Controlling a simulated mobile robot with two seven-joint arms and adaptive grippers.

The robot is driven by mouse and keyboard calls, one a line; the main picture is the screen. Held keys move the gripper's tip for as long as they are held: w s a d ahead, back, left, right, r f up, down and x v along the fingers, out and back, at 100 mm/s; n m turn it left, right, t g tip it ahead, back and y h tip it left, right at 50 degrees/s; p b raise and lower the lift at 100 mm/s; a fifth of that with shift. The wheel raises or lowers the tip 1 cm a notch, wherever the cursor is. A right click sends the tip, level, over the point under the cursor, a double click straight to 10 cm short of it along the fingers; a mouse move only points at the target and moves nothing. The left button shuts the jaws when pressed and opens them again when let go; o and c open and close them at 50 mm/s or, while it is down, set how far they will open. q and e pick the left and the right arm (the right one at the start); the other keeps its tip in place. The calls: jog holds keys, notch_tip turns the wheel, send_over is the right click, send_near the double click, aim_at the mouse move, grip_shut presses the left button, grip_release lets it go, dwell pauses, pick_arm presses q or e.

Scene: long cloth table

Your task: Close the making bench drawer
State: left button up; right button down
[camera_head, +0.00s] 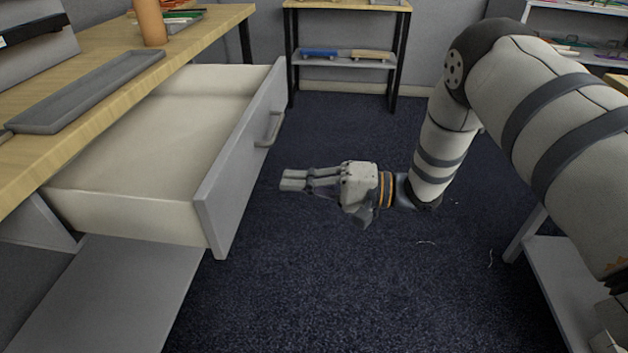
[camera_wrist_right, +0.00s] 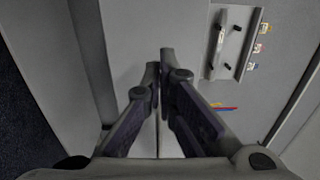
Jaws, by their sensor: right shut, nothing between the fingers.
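The making bench drawer (camera_head: 150,140) stands pulled out from under the wooden bench top (camera_head: 85,95), and its inside looks empty. Its grey front panel (camera_head: 240,165) faces right and carries a bar handle (camera_head: 270,130). My right gripper (camera_head: 283,181) is shut and empty. It points left toward the outer face of the front panel, below and to the right of the handle, with a gap that looks small. In the right wrist view, the shut fingertips (camera_wrist_right: 160,62) are seen against grey surfaces. My left gripper is not in view.
A long grey tray (camera_head: 90,90) and an orange-brown cylinder (camera_head: 150,22) are on the bench top. A small shelf table (camera_head: 345,60) stands at the back. Another low shelf (camera_head: 570,285) is at right.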

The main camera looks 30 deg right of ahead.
aim_at(239, 179)
jog(key=x, duration=0.7)
jog(key=shift+w+a, duration=0.25)
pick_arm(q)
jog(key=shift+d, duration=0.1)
pick_arm(e)
jog(key=shift+a, duration=0.1)
